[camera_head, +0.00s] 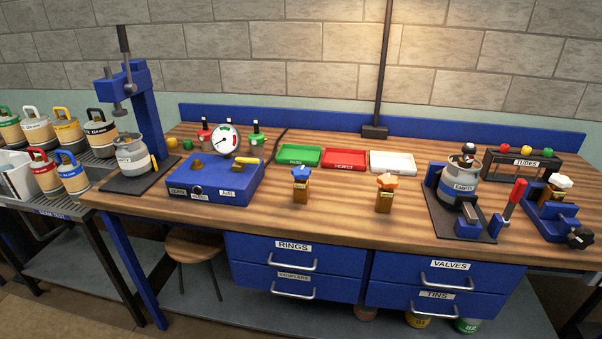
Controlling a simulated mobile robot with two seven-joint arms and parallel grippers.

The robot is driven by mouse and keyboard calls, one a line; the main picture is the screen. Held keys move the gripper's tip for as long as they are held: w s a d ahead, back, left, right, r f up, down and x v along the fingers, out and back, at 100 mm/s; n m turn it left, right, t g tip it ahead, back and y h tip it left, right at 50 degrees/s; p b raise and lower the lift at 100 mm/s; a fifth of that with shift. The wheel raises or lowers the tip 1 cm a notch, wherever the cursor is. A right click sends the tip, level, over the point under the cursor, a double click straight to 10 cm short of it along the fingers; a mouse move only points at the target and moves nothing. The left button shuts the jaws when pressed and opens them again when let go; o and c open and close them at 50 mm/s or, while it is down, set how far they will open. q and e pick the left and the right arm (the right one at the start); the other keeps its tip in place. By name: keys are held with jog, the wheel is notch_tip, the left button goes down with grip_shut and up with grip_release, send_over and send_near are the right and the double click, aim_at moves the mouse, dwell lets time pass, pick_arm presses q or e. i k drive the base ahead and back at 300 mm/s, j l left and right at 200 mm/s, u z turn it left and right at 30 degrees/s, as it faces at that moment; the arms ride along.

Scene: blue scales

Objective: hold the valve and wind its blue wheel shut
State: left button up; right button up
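A small brass valve (301,191) stands upright on the wooden bench, left of centre, with a blue wheel (300,172) on top. A second brass valve (384,201) stands to its right with an orange wheel (387,181). A third brass-coloured valve with a white wheel (560,181) sits in a blue fixture (552,217) at the right end. Whether the blue wheel is open or shut cannot be told at this size. Neither of my grippers is in view, and nothing touches the blue-wheeled valve.
A blue gauge box (214,184) stands left of the valve. Green (299,155), red (344,159) and white (392,162) trays lie behind. A grey canister (459,185) stands in a blue stand to the right. The bench front between the two standing valves is clear.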

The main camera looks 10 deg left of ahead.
aim_at(301, 171)
jog(key=i+j, duration=0.35)
jog(key=i, duration=0.15)
jog(key=i+j, duration=0.4)
jog(key=k, duration=0.4)
